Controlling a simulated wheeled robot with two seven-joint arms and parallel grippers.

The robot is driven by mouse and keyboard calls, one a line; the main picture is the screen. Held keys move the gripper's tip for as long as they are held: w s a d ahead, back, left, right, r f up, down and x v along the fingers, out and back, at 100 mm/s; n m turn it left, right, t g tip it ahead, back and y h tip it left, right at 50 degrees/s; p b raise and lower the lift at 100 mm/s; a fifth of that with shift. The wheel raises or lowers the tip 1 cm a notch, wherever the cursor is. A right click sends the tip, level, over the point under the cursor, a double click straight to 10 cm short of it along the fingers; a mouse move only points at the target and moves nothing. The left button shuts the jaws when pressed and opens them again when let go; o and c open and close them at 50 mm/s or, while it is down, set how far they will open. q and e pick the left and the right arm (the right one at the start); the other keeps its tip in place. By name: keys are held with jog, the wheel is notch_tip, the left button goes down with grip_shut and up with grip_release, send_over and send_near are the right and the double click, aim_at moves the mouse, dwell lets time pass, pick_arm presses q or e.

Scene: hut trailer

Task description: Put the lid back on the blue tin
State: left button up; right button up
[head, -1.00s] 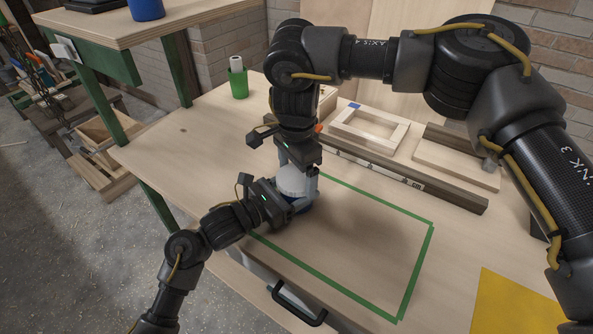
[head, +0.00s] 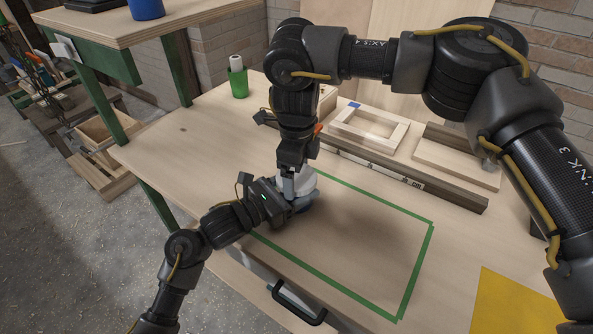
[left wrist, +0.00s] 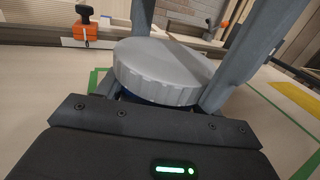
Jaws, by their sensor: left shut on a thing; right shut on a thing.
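The blue tin (head: 309,208) stands upright at the left end of the green-taped area, mostly hidden by my grippers. My left gripper (head: 298,204) is shut around it from the left. The grey-white lid (head: 309,183) is on top of the tin. In the left wrist view the lid (left wrist: 165,72) is round with a ribbed edge, and a sliver of blue tin (left wrist: 124,97) shows beneath it. My right gripper (head: 294,186) points down from above, shut on the lid, with a finger at either side. Whether the lid is fully seated cannot be told.
Behind the tin lie a long dark bar (head: 400,172), a wooden frame (head: 370,130) and a board (head: 455,165). A green cup (head: 238,82) stands at the back left. A yellow sheet (head: 510,305) lies at the front right. The taped area right of the tin is clear.

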jog(key=o, duration=0.9)
jog(key=shift+a+r, duration=0.1)
jog(key=shift+r, duration=2.2)
